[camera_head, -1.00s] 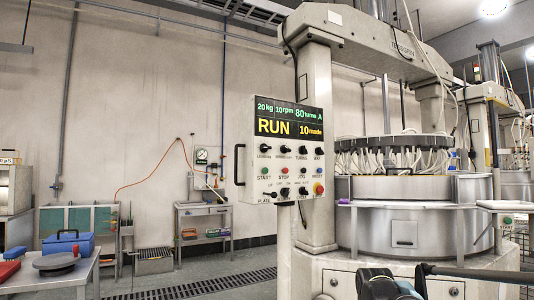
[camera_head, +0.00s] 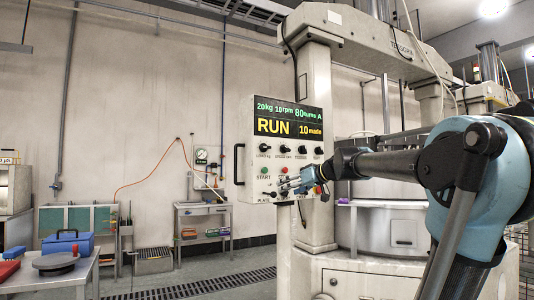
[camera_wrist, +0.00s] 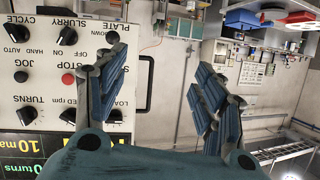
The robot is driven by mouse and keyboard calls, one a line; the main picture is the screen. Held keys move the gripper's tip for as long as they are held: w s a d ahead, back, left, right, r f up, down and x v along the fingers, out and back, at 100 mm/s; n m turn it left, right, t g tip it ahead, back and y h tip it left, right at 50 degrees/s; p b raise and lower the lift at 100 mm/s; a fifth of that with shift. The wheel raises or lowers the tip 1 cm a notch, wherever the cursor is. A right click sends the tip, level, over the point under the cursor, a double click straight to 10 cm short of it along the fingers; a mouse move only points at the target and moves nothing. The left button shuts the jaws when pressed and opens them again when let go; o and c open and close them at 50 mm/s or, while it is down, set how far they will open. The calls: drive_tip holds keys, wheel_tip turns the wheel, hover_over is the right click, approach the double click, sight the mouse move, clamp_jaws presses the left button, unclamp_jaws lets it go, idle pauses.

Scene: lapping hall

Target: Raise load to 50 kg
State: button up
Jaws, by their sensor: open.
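The control panel (camera_head: 284,150) is a white box on a post. Its display (camera_head: 286,118) reads 20 kg, 10 rpm, 80 turns, A, RUN and 10 made. The load knob (camera_head: 264,148) is black, at the left of the upper knob row. In the wrist view the panel (camera_wrist: 48,90) appears turned over at the left, and its load knob is partly hidden behind the left finger. My gripper (camera_head: 285,187) is open and empty in front of the panel's lower part, hiding some lower controls; it also shows in the wrist view (camera_wrist: 155,65). Contact with the panel cannot be told.
The green START button (camera_head: 265,170) and red STOP button (camera_head: 284,170) sit under the knobs. The lapping machine (camera_head: 385,225) stands right behind the panel. A table (camera_head: 80,275) with a blue case (camera_head: 68,243) is at the left. The floor between is free.

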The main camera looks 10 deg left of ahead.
sight(268, 148)
drive_tip(key=w+r+t+y, duration=0.1)
drive_tip(key=w+r+t, duration=0.1)
drive_tip(key=w+r, duration=0.55)
drive_tip(key=w+r+t, duration=0.2)
drive_tip(key=w+r, duration=0.3)
drive_tip(key=r, duration=0.5)
drive_tip(key=x, duration=1.8)
drive_tip(key=shift+s+a+f, duration=0.1)
drive_tip(key=shift+c, duration=0.5)
drive_tip(key=c, duration=1)
